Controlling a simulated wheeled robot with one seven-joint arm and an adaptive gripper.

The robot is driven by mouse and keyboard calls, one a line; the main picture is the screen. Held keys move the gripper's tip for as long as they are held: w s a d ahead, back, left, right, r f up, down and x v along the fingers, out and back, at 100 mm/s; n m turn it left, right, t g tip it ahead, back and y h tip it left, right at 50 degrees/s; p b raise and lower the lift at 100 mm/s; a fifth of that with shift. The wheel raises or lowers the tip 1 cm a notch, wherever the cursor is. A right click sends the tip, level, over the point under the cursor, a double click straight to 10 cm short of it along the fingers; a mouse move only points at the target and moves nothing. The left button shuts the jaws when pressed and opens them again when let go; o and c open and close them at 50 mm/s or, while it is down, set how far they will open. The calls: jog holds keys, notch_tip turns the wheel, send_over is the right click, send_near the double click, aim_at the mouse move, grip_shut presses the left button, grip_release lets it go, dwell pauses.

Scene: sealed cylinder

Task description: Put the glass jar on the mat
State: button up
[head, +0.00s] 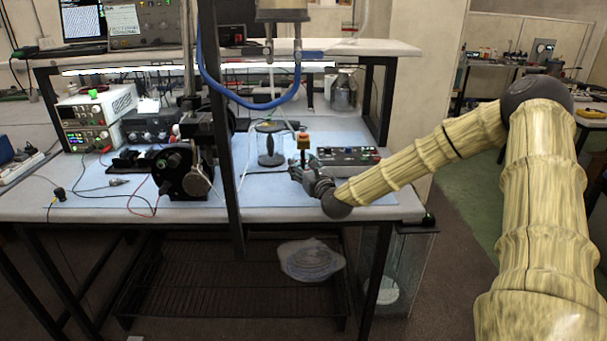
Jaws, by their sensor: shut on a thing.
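My gripper (304,178) reaches in from the right, low over the front right part of the bench. It is shut on a small, grey-green thing at its fingertips, which appears to be the glass jar (295,173). The fingers hide much of it, and its outline is hard to make out. A pale blue mat (110,204) covers much of the bench top. The gripper is over or near the mat's right part; I cannot tell whether the jar touches the mat.
A clear vessel with a dark stand (270,148) is behind the gripper, to the left. An orange-topped post (303,142) and a control box (347,156) stand close behind it. A dark upright post (222,150) and black machine (183,170) are left. Bare mat shows at front centre.

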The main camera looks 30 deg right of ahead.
jog(key=shift+w+d, duration=0.1)
jog(key=shift+d, duration=0.05)
jog(key=shift+f+p, duration=0.45)
jog(key=shift+f, duration=1.3)
jog(key=shift+f, duration=0.1)
jog(key=o, duration=1.2)
jog(key=s, duration=0.4)
jog(key=s+a+b, duration=0.1)
jog(key=s, duration=0.3)
jog(key=s+a, duration=0.1)
jog(key=s, duration=0.3)
